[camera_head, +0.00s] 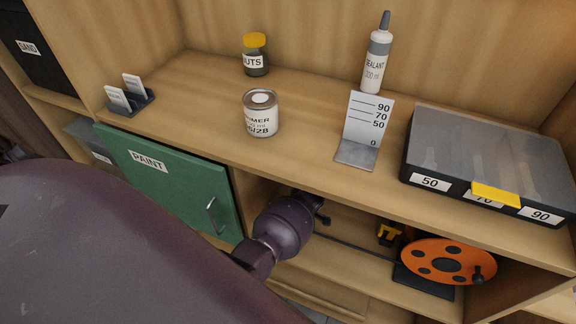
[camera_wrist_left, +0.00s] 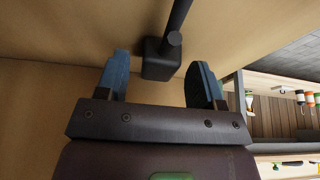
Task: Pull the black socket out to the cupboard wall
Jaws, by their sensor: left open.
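The black socket (camera_wrist_left: 158,64) shows in the left wrist view as a small dark block with a thick dark cable running up from it. My left gripper (camera_wrist_left: 164,72) is open, with one blue finger on each side of the socket and a gap on both sides. In the head view my left gripper (camera_head: 320,208) reaches into the open lower compartment, and the socket cannot be made out there. A dark cable (camera_head: 352,247) runs from near the gripper to the orange reel (camera_head: 448,263). The cupboard wall (camera_head: 238,205) stands left of the gripper. My right gripper is not in view.
The green PAINT door (camera_head: 165,172) is shut left of the compartment. On the shelf above stand a primer tin (camera_head: 261,118), a marked metal stand (camera_head: 362,130) and a black case (camera_head: 488,155). A yellow-black item (camera_head: 388,235) sits beside the reel.

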